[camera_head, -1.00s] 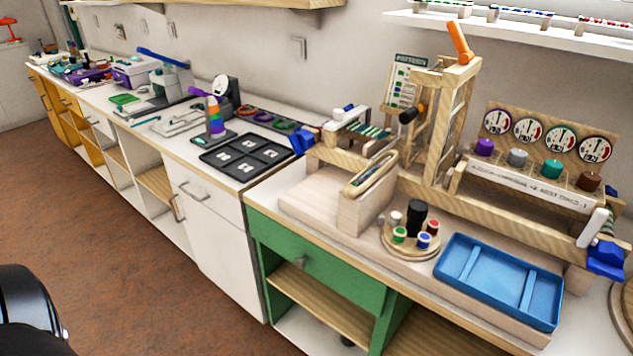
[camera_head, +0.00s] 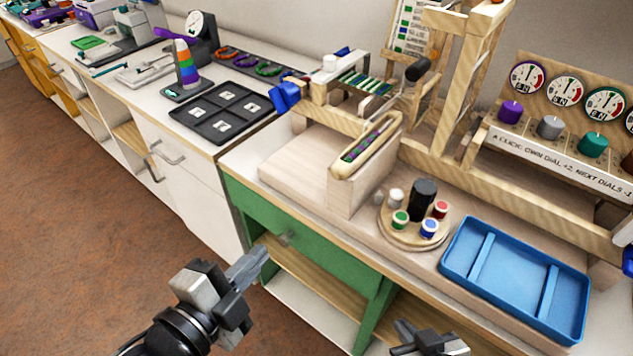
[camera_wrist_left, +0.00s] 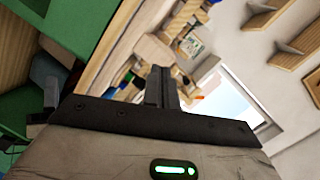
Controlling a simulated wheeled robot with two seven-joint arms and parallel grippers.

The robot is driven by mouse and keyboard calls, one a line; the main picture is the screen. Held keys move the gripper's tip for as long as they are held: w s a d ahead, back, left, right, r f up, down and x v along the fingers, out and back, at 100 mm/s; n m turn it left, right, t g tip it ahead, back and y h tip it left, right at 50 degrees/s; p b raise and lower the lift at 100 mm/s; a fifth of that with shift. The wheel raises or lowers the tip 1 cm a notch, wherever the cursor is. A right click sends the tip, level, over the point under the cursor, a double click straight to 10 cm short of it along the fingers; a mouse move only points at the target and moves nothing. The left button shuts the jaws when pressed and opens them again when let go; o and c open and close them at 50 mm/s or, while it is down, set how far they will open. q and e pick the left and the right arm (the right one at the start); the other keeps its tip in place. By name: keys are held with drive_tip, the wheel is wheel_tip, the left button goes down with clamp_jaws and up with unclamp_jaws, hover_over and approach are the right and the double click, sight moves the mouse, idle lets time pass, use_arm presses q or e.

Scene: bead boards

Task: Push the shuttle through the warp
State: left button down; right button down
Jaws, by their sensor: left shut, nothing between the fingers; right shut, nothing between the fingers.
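The wooden shuttle (camera_head: 367,146), boat-shaped with coloured thread inside, lies on top of a pale wooden block at the front left of the loom. The warp (camera_head: 368,82), a band of green, white and dark threads, is strung on the loom frame (camera_head: 462,70) behind the shuttle. My left gripper (camera_head: 258,262) is shut and empty, in front of the green drawer and below the bench top, apart from the shuttle. In the left wrist view its closed fingers (camera_wrist_left: 160,88) show. My right gripper (camera_head: 405,335) is shut at the bottom edge, partly cut off.
A round tray (camera_head: 388,226) of bobbins and a blue tray (camera_head: 513,281) stand right of the shuttle block. A blue clamp (camera_head: 286,96) sticks out at the loom's left. Dials (camera_head: 565,90) and coloured knobs stand at the right. A black tray (camera_head: 222,110) lies left.

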use_arm(q)
wheel_tip(320, 180, up, 6)
drive_tip(key=s+d+f+m+h, duration=0.1)
drive_tip(key=d+m+h, duration=0.1)
drive_tip(key=m, duration=0.4)
drive_tip(key=p, duration=0.2)
approach(336, 173)
drive_tip(key=shift+t, duration=0.3)
drive_tip(key=x, duration=0.5)
drive_tip(key=shift+w+d+f, duration=0.2)
drive_tip(key=shift+w+d, duration=0.05)
drive_tip(key=shift+w, duration=0.1)
drive_tip(key=shift+w+d+f, duration=0.1)
drive_tip(key=shift+w+d, duration=0.2)
drive_tip(key=shift+w, duration=0.1)
use_arm(e)
drive_tip(key=shift+w+d+r, duration=0.15)
drive_tip(key=shift+d+r, duration=0.05)
drive_tip(key=shift+r, duration=0.3)
